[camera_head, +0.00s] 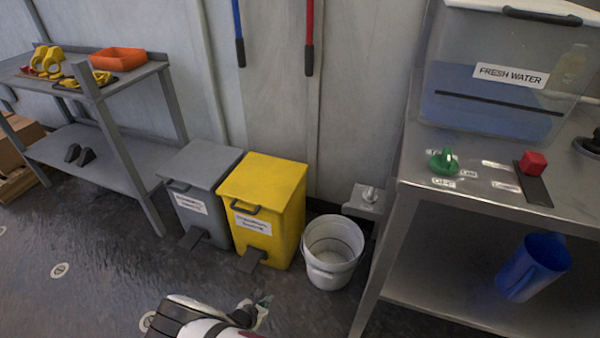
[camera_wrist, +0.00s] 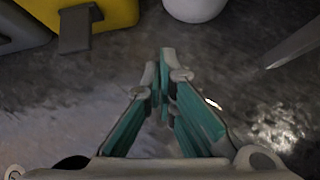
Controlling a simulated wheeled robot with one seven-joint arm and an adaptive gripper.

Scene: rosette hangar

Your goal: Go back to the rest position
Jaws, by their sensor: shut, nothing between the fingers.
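My gripper (camera_head: 262,300) shows at the bottom of the head view, low in front of the yellow bin and the white bucket. In the wrist view my gripper (camera_wrist: 165,75) points over the dark floor, its teal-lined fingers brought together at the tips. It is shut and nothing shows between the fingers. Part of my arm shows below it in the head view.
A yellow pedal bin (camera_head: 262,205), a grey bin (camera_head: 203,188) and a white bucket (camera_head: 332,250) stand along the wall. A steel table (camera_head: 490,215) with a water tank (camera_head: 500,70) is at right; a shelf (camera_head: 110,165) is at left. Floor (camera_head: 90,260) at front left is clear.

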